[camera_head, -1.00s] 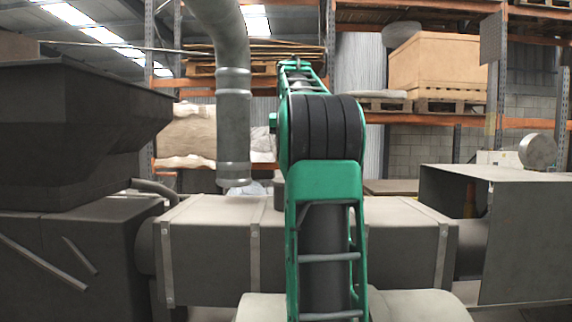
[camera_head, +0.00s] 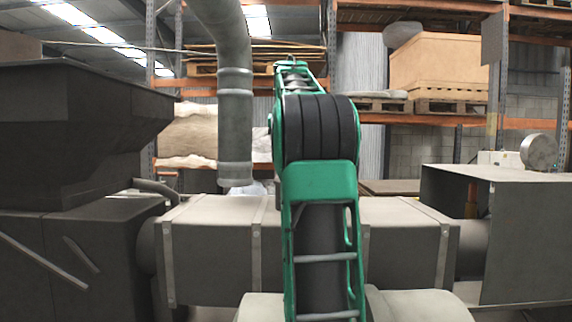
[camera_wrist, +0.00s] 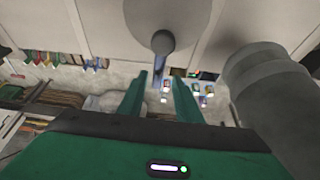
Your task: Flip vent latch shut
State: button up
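My gripper (camera_wrist: 161,82) shows in the wrist view with its two green fingers apart and nothing clearly held. Just beyond the fingertips is a dark grey round knob (camera_wrist: 162,42) with a narrow stem, in front of a pale round plate (camera_wrist: 185,14). This may be the vent latch, but I cannot tell for sure. The stem appears between the finger lines; I cannot tell whether anything touches. In the head view my green arm hides the gripper, and no latch is clearly visible.
A thick grey pipe (camera_wrist: 268,88) is close on the right in the wrist view; a vertical pipe (camera_head: 235,110) also shows in the head view. A long grey duct (camera_head: 210,250) spans the front. A dark hopper (camera_head: 75,130) stands left, a grey box (camera_head: 520,235) right.

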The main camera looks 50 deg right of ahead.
jog(key=shift+r, duration=0.1)
jog(key=v, duration=1)
jog(key=shift+a+r, duration=0.2)
jog(key=shift+s, duration=0.1)
